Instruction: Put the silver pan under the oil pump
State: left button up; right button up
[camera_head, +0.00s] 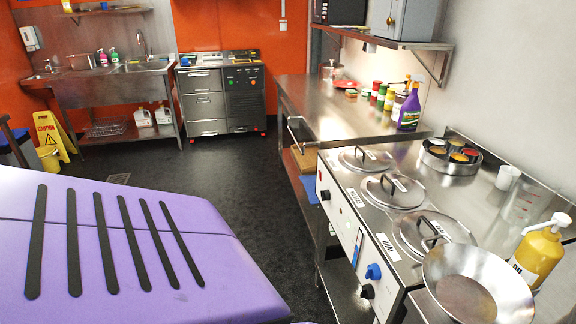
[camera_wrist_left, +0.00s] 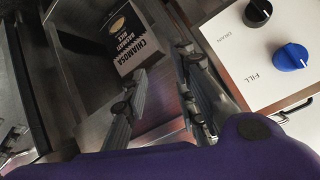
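The silver pan (camera_head: 478,287), wide and shallow, sits at the lower right of the head view, on the near end of the steel counter. The oil pump (camera_head: 541,250) is a yellow bottle with a white pump head and an oil label, just behind and right of the pan. Its spout points left towards the pan's rim; I cannot tell whether it is over the pan. Neither gripper shows in the head view. In the left wrist view my left gripper (camera_wrist_left: 158,85) has its fingers apart and nothing between them. My right gripper is in neither view.
Several lidded pots (camera_head: 390,190) are set in the counter left of the pan. A clear measuring jug (camera_head: 521,203) and a round spice tin (camera_head: 451,160) stand behind. A rice box (camera_wrist_left: 130,40) lies beyond my left fingers; control knobs (camera_wrist_left: 290,57) are at right.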

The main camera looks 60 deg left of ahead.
pick_arm(q)
jog(key=s+d+f+n+y, duration=0.1)
jog(key=s+f+n+y, duration=0.1)
jog(key=s+f+n, duration=0.2)
jog(key=s+d+f+n+g+y, duration=0.1)
jog(key=s+f+n, duration=0.4)
jog(key=s, duration=0.8)
notch_tip(320, 180, down, 3)
jog(key=shift+d+f+y, duration=0.1)
jog(key=shift+d+y, duration=0.15)
jog(key=shift+y, duration=0.25)
